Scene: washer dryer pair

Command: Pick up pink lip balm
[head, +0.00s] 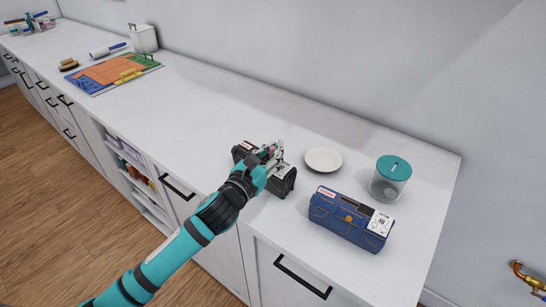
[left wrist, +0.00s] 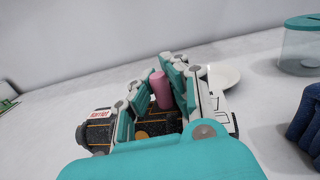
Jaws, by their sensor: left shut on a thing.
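The pink lip balm (left wrist: 160,91) stands upright between the fingers of my left gripper (left wrist: 160,92) in the left wrist view. The fingers are closed on it. In the head view my left gripper (head: 270,153) is over a dark box-like case (head: 284,184) on the white counter, and the lip balm is mostly hidden there by the fingers. The dark case also shows below the gripper in the left wrist view (left wrist: 98,128). I cannot tell whether the lip balm still touches the case. My right gripper is not in view.
A white plate (head: 323,159), a clear jar with a teal lid (head: 389,184) and a blue denim-look case (head: 345,217) stand to the right on the counter (head: 225,105). A colourful board (head: 112,73) lies farther left. The counter between is clear. The wall runs behind.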

